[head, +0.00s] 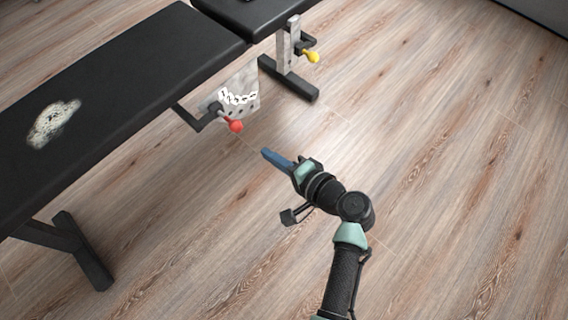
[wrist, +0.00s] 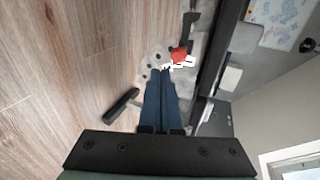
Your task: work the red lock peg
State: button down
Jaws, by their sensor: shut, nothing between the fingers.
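The red lock peg (head: 236,126) has a round red knob and sits on a pale metal plate (head: 240,92) with a row of holes, under the edge of the black weight bench (head: 120,75). In the wrist view the red knob (wrist: 179,54) shows just beyond my fingertips, in front of the plate (wrist: 152,62). My gripper (head: 266,153) has blue fingers, shut and empty. It is apart from the peg, below and to its right in the head view. It also shows in the wrist view (wrist: 163,72). The peg's shaft is mostly hidden.
A yellow knob (head: 312,57) sits on an upright metal post (head: 288,45) further back. Black bench feet (head: 290,80) stand on the wooden floor. The floor (head: 450,180) to the right is clear. The bench pad has a worn pale patch (head: 53,122).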

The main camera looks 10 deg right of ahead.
aim_at(239, 130)
jog(key=w+a+b, duration=0.3)
jog(key=w+a, duration=0.1)
jog(key=w, duration=0.2)
jog(key=shift+w+f, duration=0.15)
jog(key=shift+f, duration=0.1)
jog(key=shift+a, duration=0.1)
jog(key=shift+w+a+r, duration=0.1)
jog(key=shift+w+a, duration=0.35)
jog(key=shift+w, duration=0.15)
jog(key=shift+w+a, duration=0.4)
jog(key=shift+w, duration=0.2)
jog(key=shift+a, duration=0.1)
